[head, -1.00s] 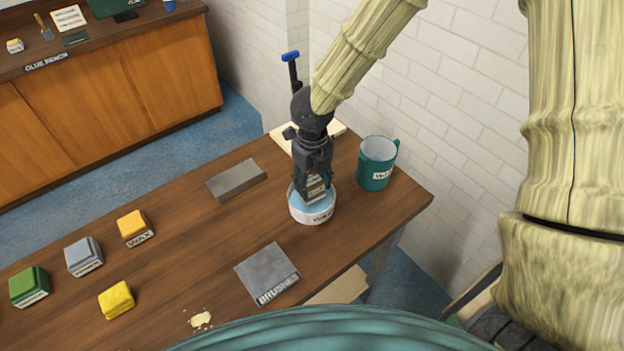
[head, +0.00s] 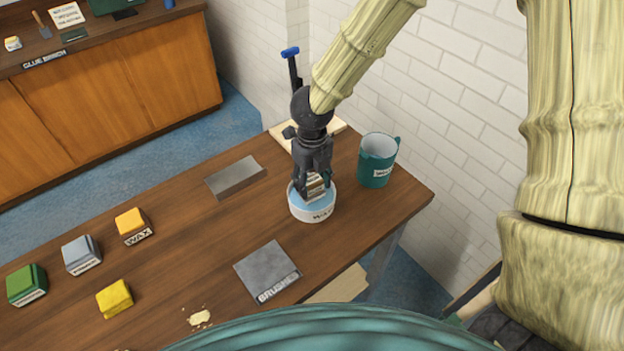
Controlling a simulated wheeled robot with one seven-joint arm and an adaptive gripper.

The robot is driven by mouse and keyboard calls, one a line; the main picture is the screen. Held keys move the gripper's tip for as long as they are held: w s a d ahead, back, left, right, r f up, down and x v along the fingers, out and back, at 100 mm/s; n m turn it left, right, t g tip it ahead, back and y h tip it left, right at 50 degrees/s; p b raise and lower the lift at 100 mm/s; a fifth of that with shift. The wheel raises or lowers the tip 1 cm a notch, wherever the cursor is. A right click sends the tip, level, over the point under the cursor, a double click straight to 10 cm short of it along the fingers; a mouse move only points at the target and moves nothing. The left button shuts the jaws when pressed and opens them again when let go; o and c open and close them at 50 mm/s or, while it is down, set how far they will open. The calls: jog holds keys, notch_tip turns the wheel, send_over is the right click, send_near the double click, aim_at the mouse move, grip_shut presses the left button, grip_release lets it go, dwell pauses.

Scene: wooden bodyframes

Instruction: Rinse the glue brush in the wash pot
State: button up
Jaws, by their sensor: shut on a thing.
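The wash pot, a low round white tub with bluish liquid (head: 312,210), stands on the wooden table near its right end. My gripper (head: 314,188) points down at the pot's mouth. It is shut on the glue brush (head: 316,190), of which only a pale striped part shows between the fingers. The brush's lower end is hidden, in or just above the liquid; I cannot tell how deep.
A teal mug (head: 378,160) stands close to the right of the pot. A grey pad labelled BRUSHES (head: 267,272) lies in front, and a grey block (head: 235,177) lies to the left. Wax (head: 131,222) and other coloured blocks sit further left. A white brick wall is behind.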

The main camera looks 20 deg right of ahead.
jog(key=shift+f, duration=0.6)
dwell(2.0)
jog(key=shift+r, duration=0.1)
jog(key=shift+r+p, duration=3.4)
jog(key=shift+r, duration=0.1)
